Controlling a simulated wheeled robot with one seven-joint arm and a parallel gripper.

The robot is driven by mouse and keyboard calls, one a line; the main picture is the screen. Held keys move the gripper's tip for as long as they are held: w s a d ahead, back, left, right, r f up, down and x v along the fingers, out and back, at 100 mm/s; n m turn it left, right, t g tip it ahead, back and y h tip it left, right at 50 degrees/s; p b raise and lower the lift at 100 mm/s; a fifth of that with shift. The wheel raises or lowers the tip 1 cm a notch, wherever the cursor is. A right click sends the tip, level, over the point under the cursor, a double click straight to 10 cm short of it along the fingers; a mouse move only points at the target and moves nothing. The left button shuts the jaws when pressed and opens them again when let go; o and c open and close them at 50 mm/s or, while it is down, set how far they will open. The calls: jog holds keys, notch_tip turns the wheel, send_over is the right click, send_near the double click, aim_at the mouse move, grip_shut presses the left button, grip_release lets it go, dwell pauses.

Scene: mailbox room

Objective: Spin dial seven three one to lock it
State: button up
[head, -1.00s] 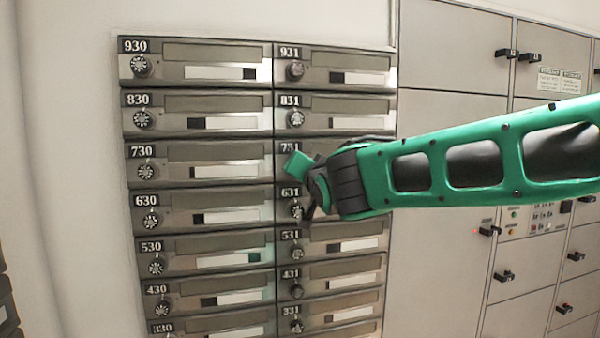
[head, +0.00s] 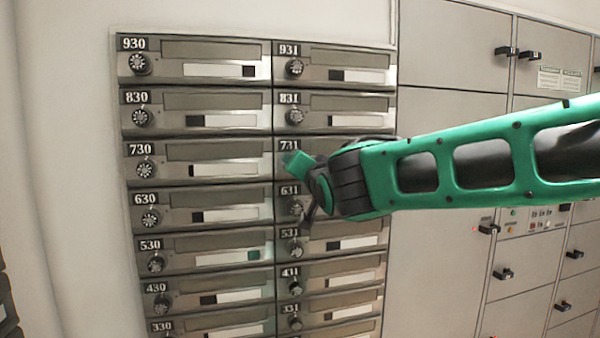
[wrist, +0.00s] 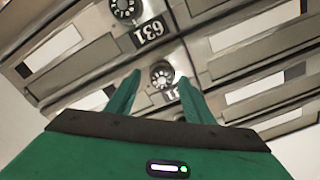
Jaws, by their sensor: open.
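The mailbox marked 731 (head: 290,146) is in the right column in the head view, below 831 and above 631. My gripper (head: 297,166) hides its dial there. In the wrist view, which is upside down, the round dial of 731 (wrist: 162,75) with pale marks shows between the two green fingers. My gripper (wrist: 160,82) is open, with one finger on each side of the dial. I cannot tell whether the fingers touch it. The 731 label is partly hidden by my gripper.
The 631 dial (wrist: 123,8) is close by in the wrist view. More numbered mailboxes with dials, such as 831 (head: 296,116) and 730 (head: 145,170), surround it. Large pale lockers (head: 450,115) stand to the right.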

jog(key=v, duration=0.9)
jog(key=shift+s+d, duration=0.15)
jog(key=shift+s, duration=0.2)
